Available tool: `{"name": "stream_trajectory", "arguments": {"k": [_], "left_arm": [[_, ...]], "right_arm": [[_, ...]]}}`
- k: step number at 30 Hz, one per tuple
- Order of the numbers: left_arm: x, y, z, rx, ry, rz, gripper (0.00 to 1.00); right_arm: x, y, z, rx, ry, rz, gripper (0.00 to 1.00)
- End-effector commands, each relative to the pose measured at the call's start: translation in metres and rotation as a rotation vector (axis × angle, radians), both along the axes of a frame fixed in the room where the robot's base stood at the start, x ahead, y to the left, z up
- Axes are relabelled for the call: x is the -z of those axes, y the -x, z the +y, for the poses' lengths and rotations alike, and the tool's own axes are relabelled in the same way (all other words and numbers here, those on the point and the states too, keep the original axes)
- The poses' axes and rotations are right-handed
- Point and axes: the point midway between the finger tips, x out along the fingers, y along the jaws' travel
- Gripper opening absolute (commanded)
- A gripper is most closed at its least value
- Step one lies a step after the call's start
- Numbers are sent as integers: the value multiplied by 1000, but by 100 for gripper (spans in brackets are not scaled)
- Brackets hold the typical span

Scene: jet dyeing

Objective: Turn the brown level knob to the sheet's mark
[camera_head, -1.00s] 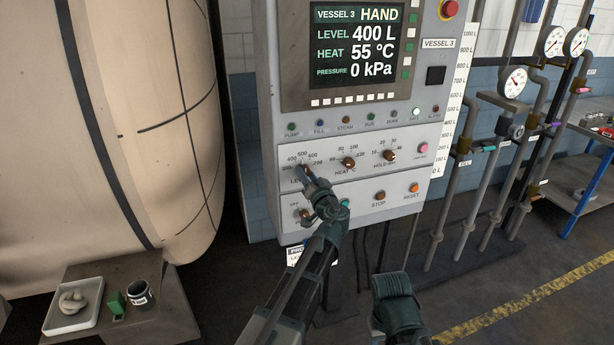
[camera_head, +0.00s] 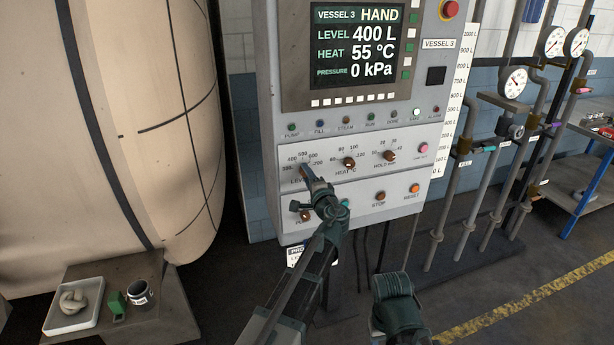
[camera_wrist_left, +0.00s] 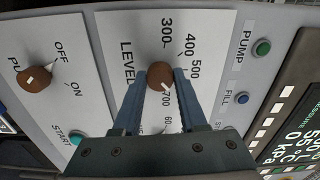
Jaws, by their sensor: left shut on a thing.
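The brown level knob (camera_wrist_left: 159,74) sits on the panel among its scale of 300 to 700, and its white mark points toward the 700 side in the left wrist view. My left gripper (camera_wrist_left: 163,82) is shut on the level knob, one blue-grey finger on each side. In the head view my left gripper (camera_head: 308,174) reaches up to the panel's lower left and hides part of the knob. The screen (camera_head: 356,43) reads level 400 L. A sheet (camera_head: 296,256) shows under the panel, mostly hidden by my arm.
The heat knob (camera_head: 349,162) and hold knob (camera_head: 389,156) are to the right. A pump knob (camera_wrist_left: 37,78) and green start button (camera_wrist_left: 76,138) lie close to the level knob. A large pale vessel (camera_head: 150,120) stands at left, above a small bench (camera_head: 165,318).

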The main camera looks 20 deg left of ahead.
Motion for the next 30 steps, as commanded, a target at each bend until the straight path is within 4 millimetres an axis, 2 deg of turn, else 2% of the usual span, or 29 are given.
{"name": "stream_trajectory", "arguments": {"k": [15,30], "left_arm": [[0,1,-1,1,-320,219,0],[0,1,-1,1,-421,287,0]], "right_arm": [[0,0,0,0,0,0,50],[0,0,0,0,0,0,50]]}}
